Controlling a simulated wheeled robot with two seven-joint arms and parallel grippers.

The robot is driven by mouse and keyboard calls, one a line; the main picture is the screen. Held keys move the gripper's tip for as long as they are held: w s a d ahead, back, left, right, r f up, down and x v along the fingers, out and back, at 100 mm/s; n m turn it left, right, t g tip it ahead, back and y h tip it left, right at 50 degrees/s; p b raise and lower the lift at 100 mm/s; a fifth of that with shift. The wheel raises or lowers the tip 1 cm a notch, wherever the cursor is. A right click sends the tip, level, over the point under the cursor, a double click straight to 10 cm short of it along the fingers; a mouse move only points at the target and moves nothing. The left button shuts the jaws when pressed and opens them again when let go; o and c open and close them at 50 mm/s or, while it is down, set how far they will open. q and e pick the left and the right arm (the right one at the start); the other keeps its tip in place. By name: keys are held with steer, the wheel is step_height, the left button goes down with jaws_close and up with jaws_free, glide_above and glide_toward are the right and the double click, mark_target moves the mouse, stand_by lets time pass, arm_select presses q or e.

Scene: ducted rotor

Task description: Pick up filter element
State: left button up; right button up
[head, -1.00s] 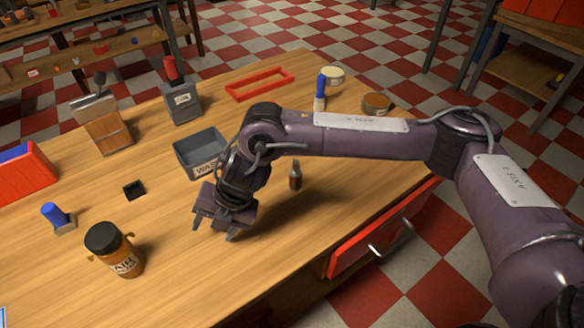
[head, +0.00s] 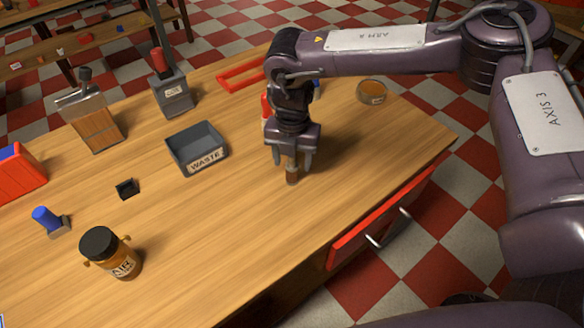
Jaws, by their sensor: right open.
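A small dark brown cylinder (head: 291,177), which seems to be the filter element, stands upright on the wooden bench right of the waste bin. Its upper part is hidden by my right gripper (head: 290,163). That gripper points down over it, open, with a finger on either side of it. I cannot tell whether the fingers touch it. My left gripper is not in view.
The grey waste bin (head: 197,166) stands close left of my gripper. A labelled jar (head: 124,264) with a black lid is at the front left. A red object (head: 266,106) is partly hidden behind my gripper. An amber round container (head: 371,93) is at the far right. The bench front is clear.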

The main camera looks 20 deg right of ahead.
steer(key=shift+f, duration=0.9)
steer(key=shift+c, duration=0.3)
steer(key=c, duration=1)
steer(key=shift+r, duration=0.1)
